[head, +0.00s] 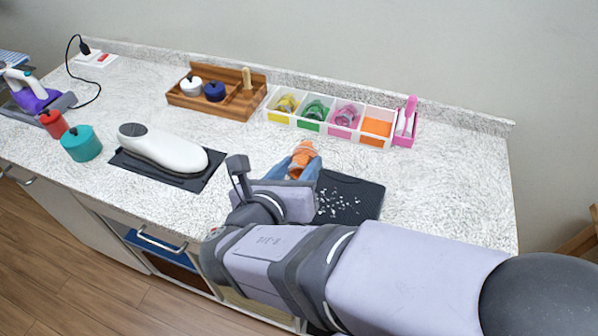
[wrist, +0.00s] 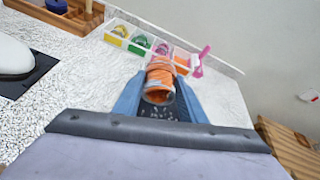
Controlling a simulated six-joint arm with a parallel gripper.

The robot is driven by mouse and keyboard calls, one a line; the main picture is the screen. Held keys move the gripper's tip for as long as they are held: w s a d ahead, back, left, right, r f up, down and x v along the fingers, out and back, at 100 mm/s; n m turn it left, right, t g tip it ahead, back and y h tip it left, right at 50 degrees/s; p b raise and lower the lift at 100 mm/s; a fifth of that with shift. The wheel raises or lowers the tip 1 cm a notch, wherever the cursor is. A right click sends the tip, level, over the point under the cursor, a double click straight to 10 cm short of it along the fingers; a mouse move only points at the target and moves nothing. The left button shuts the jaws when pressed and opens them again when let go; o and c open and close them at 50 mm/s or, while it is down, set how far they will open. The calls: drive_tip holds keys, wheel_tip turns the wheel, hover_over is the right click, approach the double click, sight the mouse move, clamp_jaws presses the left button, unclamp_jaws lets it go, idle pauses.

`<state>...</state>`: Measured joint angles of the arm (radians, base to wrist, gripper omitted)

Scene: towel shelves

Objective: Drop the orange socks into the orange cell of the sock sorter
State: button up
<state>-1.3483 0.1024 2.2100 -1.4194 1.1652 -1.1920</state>
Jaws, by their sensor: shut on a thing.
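The orange socks (head: 302,156) are rolled into a bundle and held between the blue fingers of my gripper (head: 296,166). In the wrist view the bundle (wrist: 159,82) sits between the two fingertips (wrist: 158,98), above the counter. The sock sorter (head: 331,128) is a white box of several cells at the back of the counter. Its yellow, green and pink cells hold socks of matching colours. The orange cell (head: 377,128), at the right end, shows a bare orange floor. My gripper is in front of the sorter and apart from it.
A pink holder (head: 405,127) with an upright handle stands against the sorter's right end. A wooden tray (head: 218,106) is left of the sorter. A dark mat with white bits (head: 350,199) lies beneath my gripper. A white device (head: 160,152) lies at left. Right counter is clear.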

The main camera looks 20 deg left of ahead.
drive_tip(key=shift+w, duration=0.1)
drive_tip(key=shift+w+d+r, duration=0.1)
drive_tip(key=shift+w+d, duration=0.1)
drive_tip(key=shift+d, duration=0.05)
drive_tip(key=w+d+f+m+g+h+p, duration=0.15)
drive_tip(key=w+d+m+h+p, duration=0.45)
drive_tip(key=w+d, duration=1.9)
drive_tip(key=w+a+n+y+b, duration=0.1)
drive_tip(key=w+a+n+y, duration=0.2)
drive_tip(key=a, duration=0.3)
drive_tip(key=w+a+r+n+t+y, duration=0.1)
drive_tip(key=w+a+n+y, duration=0.2)
drive_tip(key=a, duration=0.4)
drive_tip(key=shift+r+b, duration=0.2)
drive_tip(key=shift+b, duration=0.15)
drive_tip(key=shift+t, duration=0.25)
wheel_tip(320, 180, down, 6)
drive_tip(key=b, duration=0.4)
